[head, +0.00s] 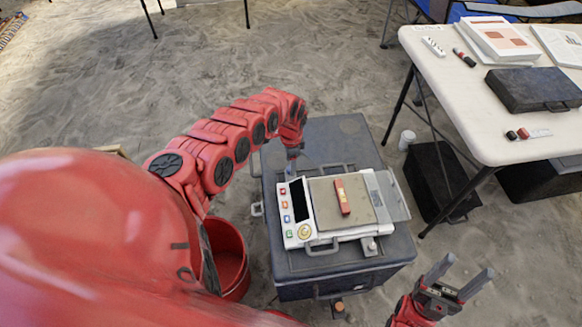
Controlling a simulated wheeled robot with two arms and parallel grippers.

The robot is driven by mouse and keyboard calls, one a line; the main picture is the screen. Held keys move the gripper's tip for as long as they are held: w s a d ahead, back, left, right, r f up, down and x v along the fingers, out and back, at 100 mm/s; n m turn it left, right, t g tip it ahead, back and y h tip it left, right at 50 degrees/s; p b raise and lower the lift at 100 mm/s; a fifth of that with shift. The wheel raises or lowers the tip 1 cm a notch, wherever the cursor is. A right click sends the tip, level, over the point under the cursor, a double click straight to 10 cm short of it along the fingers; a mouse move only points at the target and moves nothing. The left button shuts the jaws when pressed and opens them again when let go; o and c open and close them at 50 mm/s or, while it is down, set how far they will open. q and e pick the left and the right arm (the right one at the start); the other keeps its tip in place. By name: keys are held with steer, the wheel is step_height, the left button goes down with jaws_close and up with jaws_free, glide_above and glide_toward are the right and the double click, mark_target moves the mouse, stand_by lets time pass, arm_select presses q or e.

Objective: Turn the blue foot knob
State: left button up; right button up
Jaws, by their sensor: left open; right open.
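A white instrument (326,241) with a flat tan plate (323,206) sits on a dark grey case (346,268). A red block (342,197) lies on the plate. A small grey foot (370,246) shows at the instrument's front right corner. I cannot make out a blue foot knob; it may be hidden at the back left corner, by my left gripper. My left gripper (291,168) is open, pointing down at that corner; whether it touches anything is unclear. My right gripper (463,277) is open and empty, right of the case and apart from it.
A red bucket (232,262) stands left of the case. A white table (470,120) with papers, a black case (535,89) and markers is at the right. A white cup (406,140) and a black box (436,180) are on the sandy floor beside it.

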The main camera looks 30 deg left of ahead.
arm_select(q)
steer(key=shift+f, duration=1.05)
jaws_close()
